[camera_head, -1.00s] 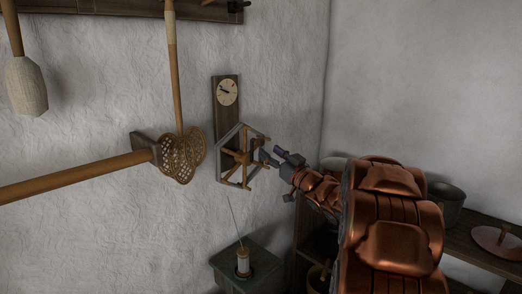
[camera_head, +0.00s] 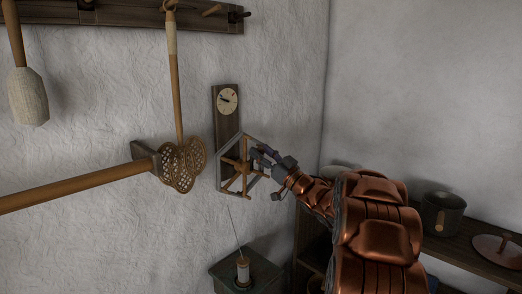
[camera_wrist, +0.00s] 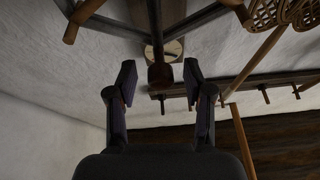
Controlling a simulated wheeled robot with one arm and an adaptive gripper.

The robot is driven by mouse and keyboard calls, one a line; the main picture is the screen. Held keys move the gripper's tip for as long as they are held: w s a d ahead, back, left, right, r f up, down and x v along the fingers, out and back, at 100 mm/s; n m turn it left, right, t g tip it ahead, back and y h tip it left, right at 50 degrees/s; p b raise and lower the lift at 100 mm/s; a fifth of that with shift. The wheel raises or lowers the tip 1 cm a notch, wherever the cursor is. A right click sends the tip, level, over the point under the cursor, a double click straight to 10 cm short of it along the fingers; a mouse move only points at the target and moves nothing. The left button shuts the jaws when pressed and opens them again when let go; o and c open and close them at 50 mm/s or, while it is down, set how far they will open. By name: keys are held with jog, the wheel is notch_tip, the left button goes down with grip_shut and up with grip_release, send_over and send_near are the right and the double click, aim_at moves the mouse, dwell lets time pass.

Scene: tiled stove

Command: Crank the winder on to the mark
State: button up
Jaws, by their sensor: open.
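The winder (camera_head: 222,188) hangs on the white wall: an angular grey reel frame with wooden spokes and pegs, mounted on a dark upright board (camera_head: 226,130). A round cream dial (camera_head: 228,101) with a dark hand and a small red mark at its upper right sits above the reel. The hand points left, away from the red mark. My gripper (camera_head: 263,156) is at the reel's right side. In the wrist view my gripper (camera_wrist: 160,86) is open, with a wooden knob (camera_wrist: 160,76) showing between its fingers. Neither finger visibly touches the knob. The dial is partly hidden behind it there.
A wooden pole (camera_head: 75,187) and a woven carpet beater (camera_head: 181,165) are left of the winder. A thread spool (camera_head: 243,270) stands on a small green stand (camera_head: 226,272) below. A shelf (camera_head: 470,250) with a dark pot (camera_head: 442,213) is at right.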

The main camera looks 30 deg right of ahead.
jog(key=shift+w+r, duration=0.15)
jog(key=shift+w, duration=0.15)
jog(key=shift+c, duration=0.2)
jog(key=shift+a, duration=0.1)
grip_shut()
